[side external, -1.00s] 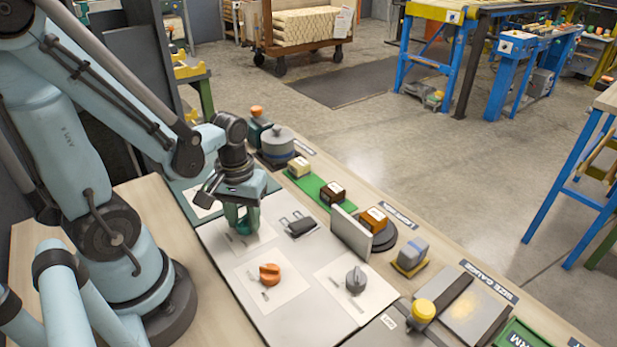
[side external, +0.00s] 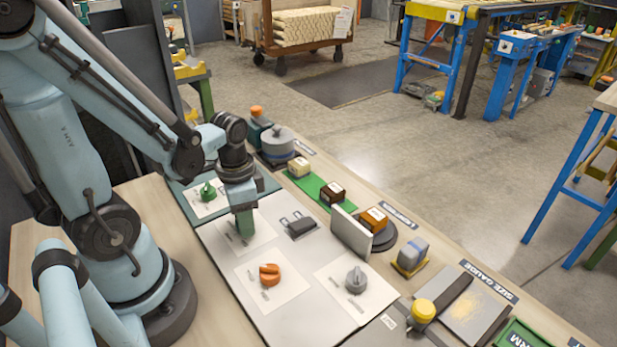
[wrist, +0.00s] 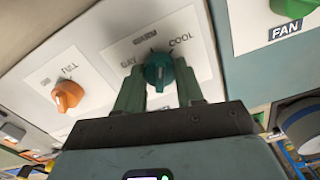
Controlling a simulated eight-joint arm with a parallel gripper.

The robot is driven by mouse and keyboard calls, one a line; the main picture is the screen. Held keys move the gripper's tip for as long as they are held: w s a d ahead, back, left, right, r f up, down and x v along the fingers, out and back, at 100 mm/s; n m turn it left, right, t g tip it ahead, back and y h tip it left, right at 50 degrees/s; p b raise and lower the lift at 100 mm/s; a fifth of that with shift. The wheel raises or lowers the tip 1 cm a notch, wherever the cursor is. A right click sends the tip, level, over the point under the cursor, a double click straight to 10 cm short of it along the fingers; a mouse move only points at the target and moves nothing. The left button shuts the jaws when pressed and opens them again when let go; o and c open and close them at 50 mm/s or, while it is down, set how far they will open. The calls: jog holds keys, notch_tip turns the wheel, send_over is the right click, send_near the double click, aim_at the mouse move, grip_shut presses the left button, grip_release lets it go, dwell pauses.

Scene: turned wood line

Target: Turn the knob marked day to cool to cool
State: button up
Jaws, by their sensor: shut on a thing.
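The day-to-cool knob (wrist: 158,72) is teal green and sits on a white card (wrist: 160,47) with DAY printed to its left and COOL to its upper right. The knob's pointer direction is hard to make out. In the side view my gripper (side external: 244,228) points down at the card, and its fingers hide the knob.
A green knob marked FAN (wrist: 293,7) also shows in the side view (side external: 208,190). An orange knob (side external: 269,274) and a grey knob (side external: 356,281) stand nearer on the panel. A dark handle (side external: 300,226) and an upright grey plate (side external: 351,232) are to the right.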

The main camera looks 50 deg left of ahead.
jog(key=m, duration=0.6)
jog(key=shift+m, duration=0.3)
dwell(0.4)
jog(key=o, duration=1)
jog(key=shift+o, duration=0.2)
jog(key=shift+r, duration=0.1)
notch_tip(320, 180, up, 12)
dwell(0.4)
